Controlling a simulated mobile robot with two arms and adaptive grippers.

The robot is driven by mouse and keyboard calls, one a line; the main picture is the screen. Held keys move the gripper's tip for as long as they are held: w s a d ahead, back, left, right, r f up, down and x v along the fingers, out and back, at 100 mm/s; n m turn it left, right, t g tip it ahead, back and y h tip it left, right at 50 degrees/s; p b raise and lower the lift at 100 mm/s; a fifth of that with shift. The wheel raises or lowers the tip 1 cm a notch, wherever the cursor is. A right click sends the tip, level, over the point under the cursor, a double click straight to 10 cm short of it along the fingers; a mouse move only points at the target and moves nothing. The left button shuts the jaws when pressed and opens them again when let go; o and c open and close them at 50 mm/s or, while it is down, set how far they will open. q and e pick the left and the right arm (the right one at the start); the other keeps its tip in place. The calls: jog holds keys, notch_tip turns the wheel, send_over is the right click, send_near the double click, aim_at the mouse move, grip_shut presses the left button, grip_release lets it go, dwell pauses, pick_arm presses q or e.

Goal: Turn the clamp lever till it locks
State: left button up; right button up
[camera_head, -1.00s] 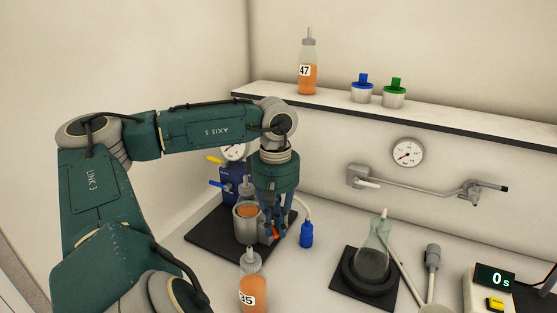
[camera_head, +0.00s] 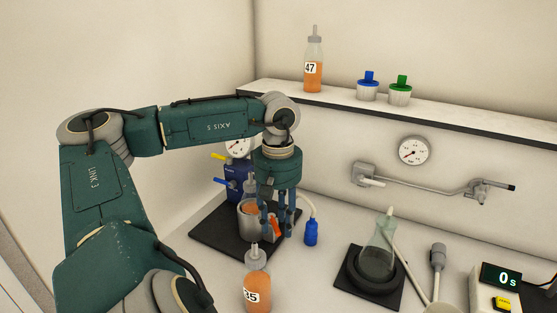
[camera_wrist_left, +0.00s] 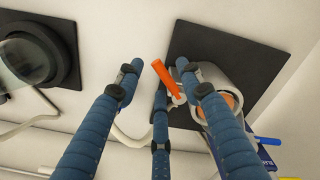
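My right gripper is in neither view.
The holder stands on a black base plate (camera_head: 212,233) by a blue unit (camera_head: 237,183) with a gauge (camera_head: 238,147). A juice bottle marked 35 (camera_head: 257,280) stands in front. A blue-capped hose end (camera_head: 311,232) and a flask (camera_head: 380,255) are to the right.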

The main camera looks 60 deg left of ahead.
aim_at(278, 228)
pick_arm(q)
notch_tip(278, 228, up, 12)
dwell(0.9)
dwell(0.4)
